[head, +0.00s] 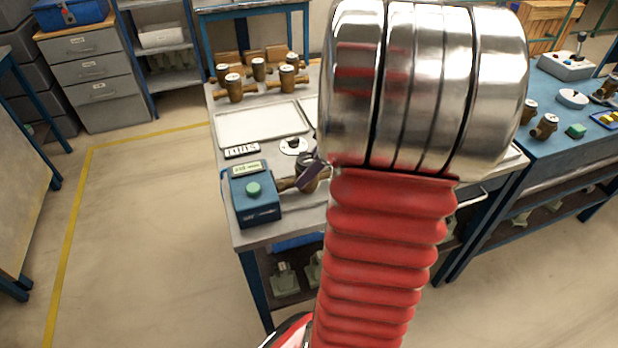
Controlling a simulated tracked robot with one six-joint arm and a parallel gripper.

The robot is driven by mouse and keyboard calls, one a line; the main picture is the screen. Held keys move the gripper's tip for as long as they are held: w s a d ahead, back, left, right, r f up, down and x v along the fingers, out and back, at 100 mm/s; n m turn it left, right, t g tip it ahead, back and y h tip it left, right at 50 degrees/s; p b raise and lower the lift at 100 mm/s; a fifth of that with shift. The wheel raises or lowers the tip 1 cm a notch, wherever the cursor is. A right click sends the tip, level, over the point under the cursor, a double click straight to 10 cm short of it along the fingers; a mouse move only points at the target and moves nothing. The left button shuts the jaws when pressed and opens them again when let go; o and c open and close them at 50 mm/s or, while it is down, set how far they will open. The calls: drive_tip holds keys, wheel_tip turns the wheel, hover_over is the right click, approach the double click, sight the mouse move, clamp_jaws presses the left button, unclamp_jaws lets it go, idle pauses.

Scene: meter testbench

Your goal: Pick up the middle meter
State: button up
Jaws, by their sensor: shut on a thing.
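My gripper (312,174) is mostly hidden behind my own arm; only a dark purplish finger shows. It is against a brass meter (304,184) at the front of the grey bench and appears shut on it. That meter is partly covered by the finger and arm. Its left pipe end is close to a blue box with a green button; I cannot tell whether they touch. Several more brass meters with white dials stand at the bench's back left, one of them (259,69) between others. I cannot tell which is the middle meter.
The blue box (253,205) stands at the bench's front left corner. A white tray (255,124), a number plate (242,151) and a white disc (293,146) lie behind it. A blue bench (555,105) stands at right. Floor at left is clear. My arm hides the bench's middle.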

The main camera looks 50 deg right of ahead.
drive_tip(key=c, duration=0.8)
drive_tip(key=shift+s+d+r, duration=0.25)
drive_tip(key=shift+r, duration=0.1)
drive_tip(key=s+d+r, duration=0.2)
drive_tip(key=s, duration=0.2)
drive_tip(key=s+d+r, duration=0.2)
drive_tip(key=s+r, duration=0.1)
drive_tip(key=s, duration=0.1)
drive_tip(key=s+d+r, duration=0.2)
drive_tip(key=s, duration=0.2)
drive_tip(key=shift+r, duration=0.2)
